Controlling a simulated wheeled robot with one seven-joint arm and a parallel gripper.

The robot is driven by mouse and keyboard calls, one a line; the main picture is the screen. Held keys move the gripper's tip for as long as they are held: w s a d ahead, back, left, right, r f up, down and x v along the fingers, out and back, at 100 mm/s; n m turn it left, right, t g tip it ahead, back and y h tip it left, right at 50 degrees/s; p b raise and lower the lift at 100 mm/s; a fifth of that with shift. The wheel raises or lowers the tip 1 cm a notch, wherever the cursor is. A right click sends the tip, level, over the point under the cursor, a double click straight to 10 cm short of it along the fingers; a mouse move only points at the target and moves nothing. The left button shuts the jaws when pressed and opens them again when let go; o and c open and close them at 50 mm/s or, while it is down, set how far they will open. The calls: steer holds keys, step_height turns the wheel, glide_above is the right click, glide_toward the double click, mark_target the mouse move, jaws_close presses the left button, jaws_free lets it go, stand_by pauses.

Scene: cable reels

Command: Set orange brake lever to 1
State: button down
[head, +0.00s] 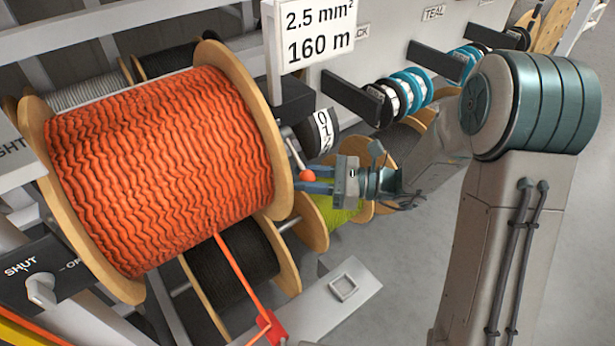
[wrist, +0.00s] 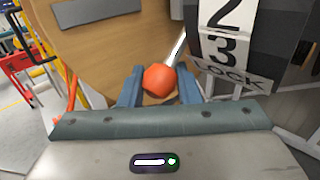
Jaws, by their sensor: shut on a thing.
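The orange brake lever is a thin pale rod with an orange ball knob (head: 307,175), beside the big orange reel's right flange. The ball (wrist: 160,79) also shows in the middle of the wrist view. My gripper (head: 311,181) reaches in from the right, its blue fingers shut on the ball from both sides. In the wrist view the drum (wrist: 221,45) shows 2, 3 and LOCK, to the right of the rod. I cannot tell exactly which mark the lever points at.
The orange cable reel (head: 160,170) fills the left of the head view. A black reel (head: 235,265) sits below it. A SHUT switch knob (head: 40,288) is at lower left. Smaller blue and white reels (head: 405,90) hang behind my arm. Grey floor is open at right.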

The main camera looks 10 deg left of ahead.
steer(key=shift+s+d+r, duration=0.1)
steer(key=shift+r, duration=0.2)
step_height(320, 180, up, 6)
steer(key=s+d+p, duration=0.1)
steer(key=p, duration=0.3)
steer(key=shift+s+d, duration=0.15)
steer(key=shift+d, duration=0.2)
steer(key=c, duration=1.9)
jaws_free()
steer(key=shift+f, duration=0.3)
steer(key=o, duration=0.5)
steer(key=shift+f, duration=0.1)
steer(key=shift+d, duration=0.1)
steer(key=shift+w+d+b, duration=0.2)
steer(key=shift+d+b, duration=0.45)
steer(key=shift+d, duration=1.6)
steer(key=shift+w+d+b, duration=0.2)
steer(key=shift+d+b, duration=0.4)
steer(key=shift+d, duration=1.7)
steer(key=shift+w+d+b, duration=0.2)
steer(key=shift+d+b, duration=0.45)
steer(key=shift+d, duration=1.6)
